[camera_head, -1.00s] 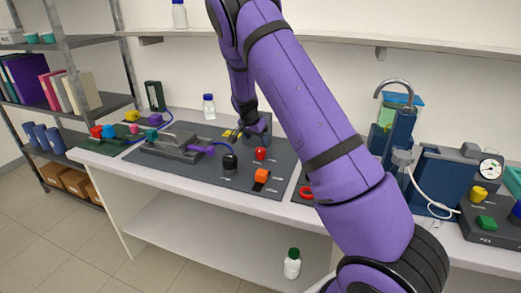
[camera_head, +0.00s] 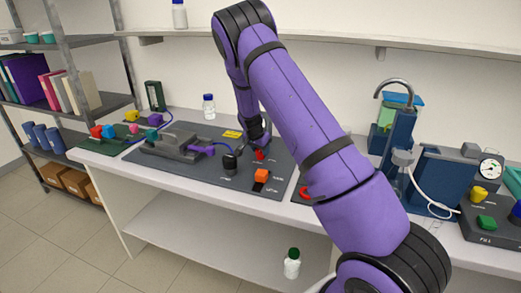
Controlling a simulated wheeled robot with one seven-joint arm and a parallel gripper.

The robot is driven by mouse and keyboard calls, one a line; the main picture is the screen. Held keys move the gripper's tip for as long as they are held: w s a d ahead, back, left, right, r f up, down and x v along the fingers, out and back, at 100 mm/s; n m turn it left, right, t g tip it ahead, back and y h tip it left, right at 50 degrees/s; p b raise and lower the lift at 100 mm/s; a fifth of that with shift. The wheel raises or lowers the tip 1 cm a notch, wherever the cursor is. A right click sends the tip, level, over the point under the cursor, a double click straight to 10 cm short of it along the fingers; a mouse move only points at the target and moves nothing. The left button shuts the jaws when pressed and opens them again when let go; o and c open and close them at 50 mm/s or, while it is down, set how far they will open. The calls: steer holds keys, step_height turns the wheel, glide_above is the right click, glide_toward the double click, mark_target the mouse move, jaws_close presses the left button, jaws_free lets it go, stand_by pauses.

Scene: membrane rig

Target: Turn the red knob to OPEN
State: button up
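A red knob (camera_head: 260,155) sits on the dark grey panel (camera_head: 205,178) on the bench, behind an orange block-shaped control (camera_head: 261,175). My gripper (camera_head: 251,148) is low over the panel, right at the red knob and partly covering it. The fingers are small and dark here, so I cannot tell whether they touch the knob or how far apart they are. The labels by the knob are too small to read. Another red control (camera_head: 96,131) stands on the green panel at the left, and a red ring (camera_head: 304,193) lies partly behind my arm.
A black knob (camera_head: 230,163) stands just left of my gripper, with a grey clamp-like fixture (camera_head: 178,146) and purple handle (camera_head: 202,150) beyond it. A blue-capped bottle (camera_head: 209,106) stands at the back. A blue pump rig (camera_head: 445,178) is at the right.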

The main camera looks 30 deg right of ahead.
steer(key=c, duration=0.3)
steer(key=n+t+y, duration=0.1)
steer(key=n, duration=0.2)
steer(key=shift+d+n, duration=0.1)
steer(key=shift+n, duration=0.3)
steer(key=n+t+y, duration=0.1)
steer(key=n, duration=0.3)
steer(key=shift+n, duration=0.3)
steer(key=n+y, duration=0.2)
steer(key=n, duration=0.2)
steer(key=shift+t, duration=0.3)
steer(key=shift+n+y, duration=0.5)
steer(key=shift+n, duration=0.9)
steer(key=shift+n+y, duration=0.5)
steer(key=shift+n, duration=0.9)
